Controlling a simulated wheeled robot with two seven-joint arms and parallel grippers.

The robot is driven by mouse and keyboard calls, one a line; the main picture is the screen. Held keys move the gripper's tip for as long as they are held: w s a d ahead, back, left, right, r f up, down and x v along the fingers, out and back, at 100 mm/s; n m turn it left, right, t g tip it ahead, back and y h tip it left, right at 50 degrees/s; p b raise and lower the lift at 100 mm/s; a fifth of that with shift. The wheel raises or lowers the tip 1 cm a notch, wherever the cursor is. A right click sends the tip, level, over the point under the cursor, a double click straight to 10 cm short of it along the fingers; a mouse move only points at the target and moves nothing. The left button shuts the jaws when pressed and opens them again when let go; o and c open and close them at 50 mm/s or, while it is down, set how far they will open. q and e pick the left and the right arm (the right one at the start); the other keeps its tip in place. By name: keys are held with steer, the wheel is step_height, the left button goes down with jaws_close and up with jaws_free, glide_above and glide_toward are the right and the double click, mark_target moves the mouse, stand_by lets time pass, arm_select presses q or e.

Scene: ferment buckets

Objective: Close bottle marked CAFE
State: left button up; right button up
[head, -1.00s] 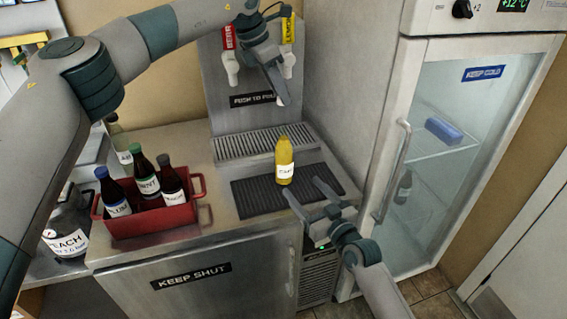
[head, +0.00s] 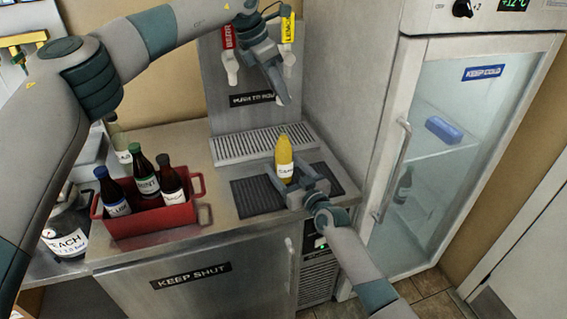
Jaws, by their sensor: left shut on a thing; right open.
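The yellow bottle (head: 284,157) stands upright on the dark ribbed mat (head: 252,196) on the counter. Its white label is partly readable, starting with "CA". Its top looks narrow, and I cannot tell whether a cap is on it. My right gripper (head: 288,176) is open, with its fingers at either side of the bottle's lower part. Whether they touch it I cannot tell. My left gripper (head: 283,98) points down above and behind the bottle, in front of the taps. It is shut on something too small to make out.
A red crate (head: 155,222) with several dark bottles stands left on the counter. Behind the mat are a drip grate (head: 262,143) and a tap panel with red and yellow handles. A glass-door fridge (head: 440,150) stands at right, close to my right arm.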

steer(key=shift+w+a, duration=0.25)
steer(key=shift+w, duration=0.05)
steer(key=c, duration=1.6)
arm_select(q)
glide_above(287, 128)
steer(key=a, duration=0.2)
steer(key=shift+w+f, duration=0.2)
steer(key=shift+f, duration=2.25)
steer(key=shift+f, duration=0.9)
steer(key=shift+f, duration=0.6)
arm_select(e)
steer(key=shift+f, duration=0.1)
